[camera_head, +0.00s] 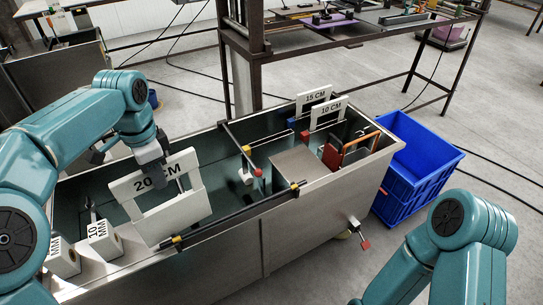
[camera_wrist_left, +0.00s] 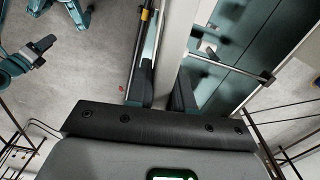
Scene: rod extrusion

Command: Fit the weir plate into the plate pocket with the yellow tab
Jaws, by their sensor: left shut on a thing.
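A white weir plate (camera_head: 172,205) marked "20 CM", with a cut-out in its upper part, hangs upright over the left half of the metal tank. My left gripper (camera_head: 150,168) is shut on its top edge. In the left wrist view the pale plate (camera_wrist_left: 175,50) lies between the two dark fingers of the left gripper (camera_wrist_left: 166,95). A yellow tab (camera_head: 177,240) sits on the tank's near rim, by the plate's lower right corner; the pocket itself is hard to make out. My right arm shows at the lower right, but its gripper is out of frame.
Plates marked "15 CM" (camera_head: 314,96) and "10 CM" (camera_head: 327,112) stand at the tank's far right. A crossbar with yellow and red tabs (camera_head: 246,149) spans the tank. White blocks (camera_head: 103,240) sit at lower left. A blue crate (camera_head: 413,160) stands right of the tank.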

